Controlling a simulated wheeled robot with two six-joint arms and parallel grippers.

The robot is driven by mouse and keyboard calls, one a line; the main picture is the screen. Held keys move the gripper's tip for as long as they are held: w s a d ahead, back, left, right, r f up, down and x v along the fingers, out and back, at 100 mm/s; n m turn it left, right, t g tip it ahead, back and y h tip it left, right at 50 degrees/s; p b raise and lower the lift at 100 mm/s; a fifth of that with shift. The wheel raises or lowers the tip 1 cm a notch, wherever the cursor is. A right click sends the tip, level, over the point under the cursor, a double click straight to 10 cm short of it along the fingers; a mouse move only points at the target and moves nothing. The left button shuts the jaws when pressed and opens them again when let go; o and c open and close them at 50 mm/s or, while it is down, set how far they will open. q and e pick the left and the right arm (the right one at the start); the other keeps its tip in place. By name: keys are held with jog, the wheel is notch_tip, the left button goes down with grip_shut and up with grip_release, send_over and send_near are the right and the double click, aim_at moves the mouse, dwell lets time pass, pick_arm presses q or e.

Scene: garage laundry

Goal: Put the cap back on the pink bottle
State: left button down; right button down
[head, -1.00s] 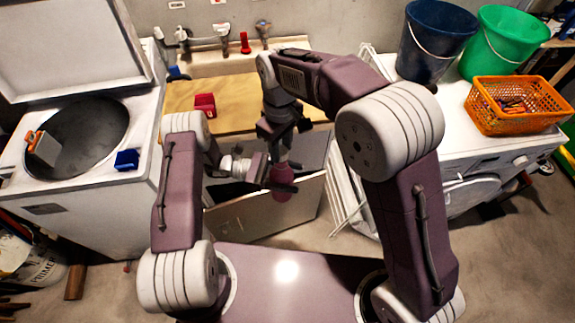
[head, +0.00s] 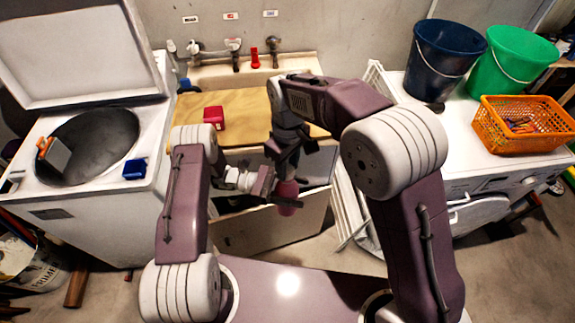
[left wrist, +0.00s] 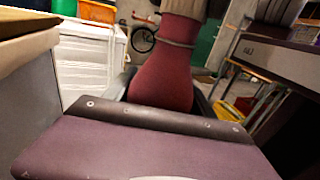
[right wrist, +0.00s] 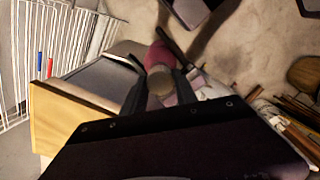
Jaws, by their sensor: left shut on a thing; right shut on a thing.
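The pink bottle (head: 287,206) is held upright by my left gripper (head: 275,190), in front of the sink cabinet. In the left wrist view the bottle (left wrist: 165,75) is dark pink, wide below and narrowing to a neck with a thin ring. A beige part, seemingly the cap (left wrist: 186,7), shows at the top edge above the neck. My right gripper (head: 289,165) points down right above the bottle, shut on the cap. In the right wrist view the round greyish cap (right wrist: 161,83) sits between the fingers, with the pink bottle just beyond. Whether cap and bottle touch is unclear.
A wooden board (head: 245,108) with a red box (head: 214,117) lies by the sink behind the grippers. A top-loading washer (head: 90,215) stands left. At right a white machine carries a blue bucket (head: 437,62), a green bucket (head: 512,68) and an orange basket (head: 520,130).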

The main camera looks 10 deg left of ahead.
jog(key=shift+f, duration=0.6)
jog(key=m, duration=0.5)
jog(key=shift+m, duration=0.3)
jog(key=m, duration=0.9)
jog(key=shift+m, duration=0.3)
jog(key=m, duration=0.3)
jog(key=shift+a, duration=0.1)
jog(key=m, duration=0.9)
jog(key=shift+m, duration=0.4)
jog(key=m, duration=0.6)
jog(key=shift+w, duration=0.1)
jog(key=m, duration=0.5)
jog(key=shift+w, duration=0.1)
